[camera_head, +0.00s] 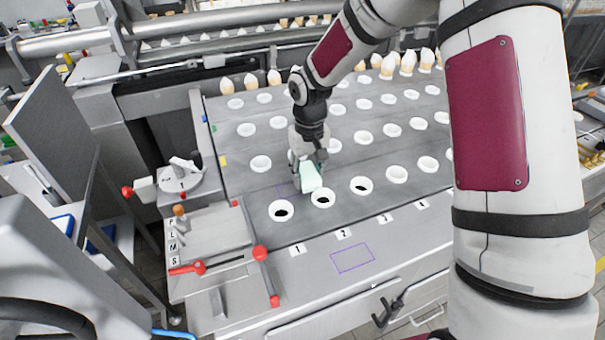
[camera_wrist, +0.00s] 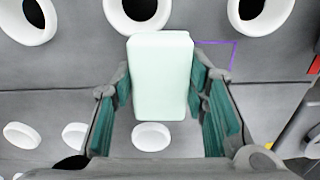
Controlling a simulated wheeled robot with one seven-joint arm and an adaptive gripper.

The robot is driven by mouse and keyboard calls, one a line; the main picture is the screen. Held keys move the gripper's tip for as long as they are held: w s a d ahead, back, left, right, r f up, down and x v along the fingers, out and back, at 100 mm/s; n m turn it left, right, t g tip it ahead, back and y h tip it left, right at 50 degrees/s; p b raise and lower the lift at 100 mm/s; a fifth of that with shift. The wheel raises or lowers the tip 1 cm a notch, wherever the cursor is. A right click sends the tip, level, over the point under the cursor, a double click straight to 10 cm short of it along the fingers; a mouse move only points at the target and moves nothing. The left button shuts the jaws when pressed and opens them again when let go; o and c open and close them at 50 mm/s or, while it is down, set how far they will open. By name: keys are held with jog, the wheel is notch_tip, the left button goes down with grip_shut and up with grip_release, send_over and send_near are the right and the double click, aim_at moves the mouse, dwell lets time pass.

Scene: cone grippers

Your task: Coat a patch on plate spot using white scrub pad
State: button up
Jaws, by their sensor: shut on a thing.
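My gripper (camera_head: 309,160) is shut on the white scrub pad (camera_head: 311,179), a pale, slightly greenish block, over the grey plate with holes. In the wrist view the pad (camera_wrist: 160,85) sits between the teal finger pads of my gripper (camera_wrist: 159,80). A thin purple outline (camera_head: 287,190) marks a spot on the plate just left of the pad. In the wrist view part of this purple outline (camera_wrist: 235,52) shows to the right of the pad, the rest hidden. I cannot tell whether the pad touches the plate.
White-rimmed holes stand in rows around the pad, including one near hole (camera_head: 281,211). A second purple rectangle (camera_head: 352,258) lies on the front ledge. Red-knobbed levers (camera_head: 261,253) stand at the front left. Several filled cones (camera_head: 388,68) stand at the back.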

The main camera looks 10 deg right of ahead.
jog(key=shift+a+f, duration=0.1)
jog(key=shift+a, duration=0.05)
jog(key=shift+s+a+b, duration=0.1)
jog(key=shift+s+a, duration=0.15)
jog(key=shift+a, duration=0.95)
jog(key=shift+s+a+b, duration=0.15)
jog(key=shift+s+a, duration=0.15)
jog(key=shift+a, duration=0.85)
jog(key=shift+s+a+b, duration=0.1)
jog(key=shift+s+a, duration=0.15)
jog(key=shift+a, duration=0.95)
notch_tip(320, 180, up, 6)
jog(key=p, duration=0.2)
notch_tip(320, 180, up, 3)
jog(key=shift+p, duration=0.45)
